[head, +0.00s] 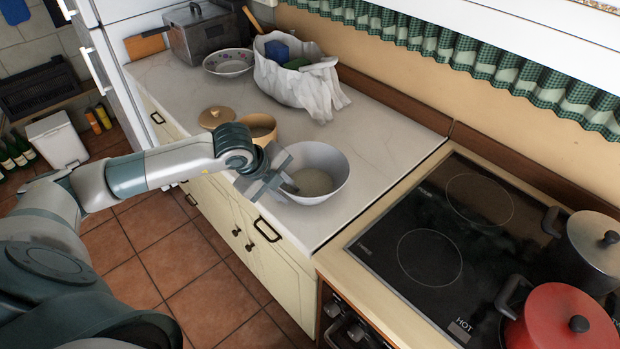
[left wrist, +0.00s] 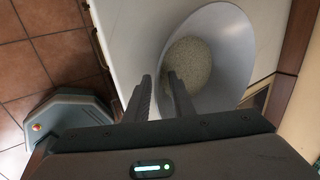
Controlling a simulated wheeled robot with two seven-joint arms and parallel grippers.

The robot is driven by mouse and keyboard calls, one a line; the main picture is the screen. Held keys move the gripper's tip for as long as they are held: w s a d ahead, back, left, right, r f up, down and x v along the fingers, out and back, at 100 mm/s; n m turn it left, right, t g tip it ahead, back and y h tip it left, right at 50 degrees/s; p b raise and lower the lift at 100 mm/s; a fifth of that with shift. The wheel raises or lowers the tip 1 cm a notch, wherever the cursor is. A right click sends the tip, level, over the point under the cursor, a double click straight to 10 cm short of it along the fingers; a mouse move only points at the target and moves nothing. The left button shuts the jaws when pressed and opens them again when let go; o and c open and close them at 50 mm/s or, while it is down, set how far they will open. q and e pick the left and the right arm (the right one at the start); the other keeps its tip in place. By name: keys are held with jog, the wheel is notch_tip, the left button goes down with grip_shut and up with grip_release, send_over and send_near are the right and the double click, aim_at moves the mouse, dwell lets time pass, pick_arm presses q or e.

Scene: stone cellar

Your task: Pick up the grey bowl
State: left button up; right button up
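The grey bowl (head: 325,165) stands upright on the light countertop, near the stove. Pale grainy contents lie in its bottom. My left gripper (head: 284,176) is at the bowl's left rim in the head view. In the left wrist view the bowl (left wrist: 232,50) shows large, and the two fingers of the left gripper (left wrist: 159,78) straddle its near wall, one outside and one inside. A gap shows between the fingers, so the gripper looks open; contact with the wall cannot be made out. My right gripper is not in view.
A tan container (head: 262,127) stands close behind the bowl, with a round tan lid (head: 214,117) beside it. A white bag (head: 298,85) and a patterned bowl (head: 229,62) are farther back. The black hob (head: 450,240) holds a red pot (head: 562,322) and a grey pot (head: 590,240).

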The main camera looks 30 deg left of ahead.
aim_at(326, 194)
pick_arm(q)
grip_shut()
jog(key=shift+r, duration=0.1)
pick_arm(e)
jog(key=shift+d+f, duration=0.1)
